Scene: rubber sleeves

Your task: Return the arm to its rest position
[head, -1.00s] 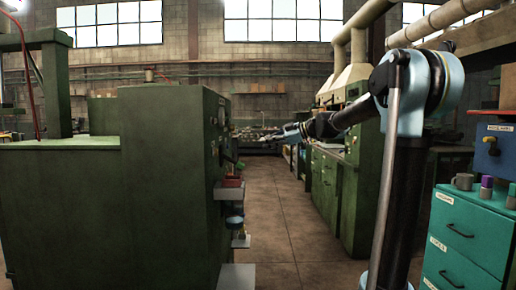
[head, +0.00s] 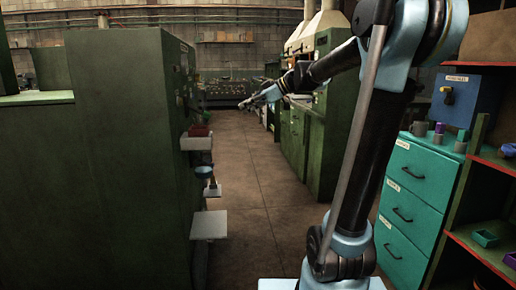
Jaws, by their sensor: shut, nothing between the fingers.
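My arm rises from its base at the lower right of the head view, bends at a high elbow and reaches forward and left. My gripper (head: 246,104) is at the arm's far end, over the aisle and small in the picture. Its fingers are together, with nothing seen between them. It is apart from the machines on both sides.
A large green machine (head: 125,160) with small shelves (head: 209,225) fills the left. Green cabinets (head: 325,140) line the right. A teal drawer unit (head: 410,205) with several small items and a red-edged shelf (head: 475,240) stand near right. The aisle floor (head: 255,180) is clear.

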